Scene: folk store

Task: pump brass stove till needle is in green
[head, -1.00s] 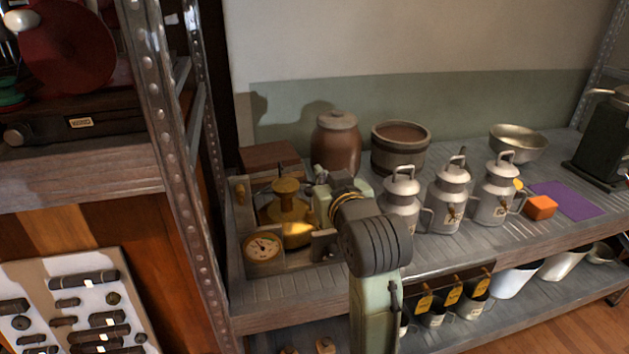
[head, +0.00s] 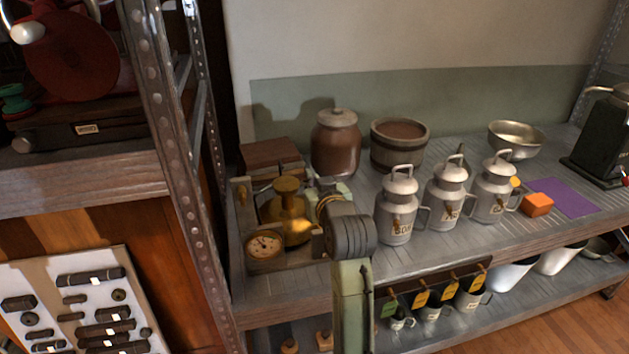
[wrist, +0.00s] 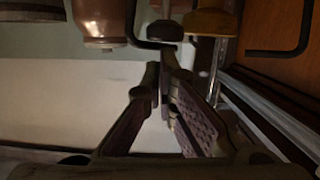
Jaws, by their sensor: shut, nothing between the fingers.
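The brass stove (head: 286,218) stands in an open-topped case at the left end of the grey shelf, with a round knob on top. My arm reaches in just right of the stove and hides that side of the case. My gripper (wrist: 163,82) is shut and empty in the wrist view, fingertips together. Past the tips are a dark rounded knob (wrist: 165,31) on a bent dark rod and a brass-coloured part (wrist: 210,22). Whether the fingers touch either, I cannot tell.
A brown lidded jar (head: 336,145) and a banded tub (head: 398,148) stand behind. Labelled grey cans (head: 397,208) stand right of my arm. A wooden box (head: 270,158) sits behind the stove. A metal rack post (head: 178,160) rises close on the left.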

